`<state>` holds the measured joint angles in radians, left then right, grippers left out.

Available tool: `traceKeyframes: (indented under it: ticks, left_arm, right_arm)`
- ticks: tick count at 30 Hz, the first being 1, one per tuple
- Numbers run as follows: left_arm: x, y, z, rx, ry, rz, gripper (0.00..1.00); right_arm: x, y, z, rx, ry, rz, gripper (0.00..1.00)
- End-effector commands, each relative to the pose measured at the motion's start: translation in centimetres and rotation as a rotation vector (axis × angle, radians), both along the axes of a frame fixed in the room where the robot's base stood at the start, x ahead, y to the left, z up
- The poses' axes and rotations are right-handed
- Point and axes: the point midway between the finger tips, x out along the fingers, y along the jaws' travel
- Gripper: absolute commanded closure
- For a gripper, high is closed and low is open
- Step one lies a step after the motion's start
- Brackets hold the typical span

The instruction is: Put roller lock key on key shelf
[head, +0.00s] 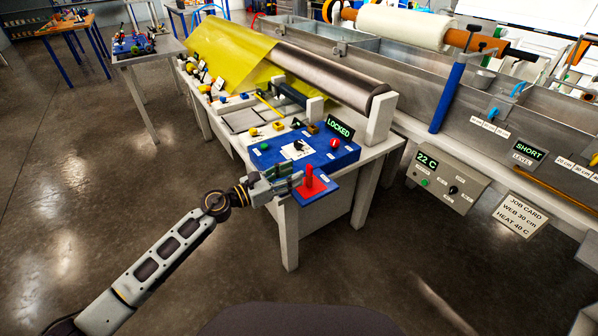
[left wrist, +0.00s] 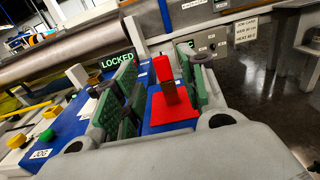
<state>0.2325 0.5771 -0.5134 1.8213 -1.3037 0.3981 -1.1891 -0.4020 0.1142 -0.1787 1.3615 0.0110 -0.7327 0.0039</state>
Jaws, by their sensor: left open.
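The red roller lock key (head: 309,178) stands upright at the front corner of the workbench. It also shows in the left wrist view (left wrist: 163,72), above a flat red patch (left wrist: 172,112). The small blue key shelf (head: 325,190) juts out beside the blue control panel (head: 270,150), under the red patch. My left gripper (head: 288,180) is open beside the key. In the left wrist view the key shows between the green finger pads, with a gap on each side. Whether its foot touches the patch is hard to tell. My right gripper is out of view.
A sign reading LOCKED (head: 339,130) stands at the panel's back, near a red knob (head: 333,143). A dark roller (head: 330,78) with yellow sheet (head: 228,50) lies behind. A metal bath (head: 490,105) runs along the right. The floor at left is clear.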

Motion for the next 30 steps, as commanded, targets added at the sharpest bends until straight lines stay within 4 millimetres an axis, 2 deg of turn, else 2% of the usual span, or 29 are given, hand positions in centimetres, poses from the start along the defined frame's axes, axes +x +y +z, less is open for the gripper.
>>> traceKeyframes:
  ticks: [12, 21, 30]
  left_arm:
    - [-2.4, 3.2, -0.1, 0.0, 0.0, 0.0, 0.59]
    - [-2.9, 3.9, 0.0, 0.001, -0.002, 0.0, 0.59]
    - [-2.9, 3.9, 0.0, 0.001, -0.001, 0.0, 0.59]
  right_arm:
    - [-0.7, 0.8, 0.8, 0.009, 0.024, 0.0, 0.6]
    - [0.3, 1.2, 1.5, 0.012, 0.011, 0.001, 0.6]
    - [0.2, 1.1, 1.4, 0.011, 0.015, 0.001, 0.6]
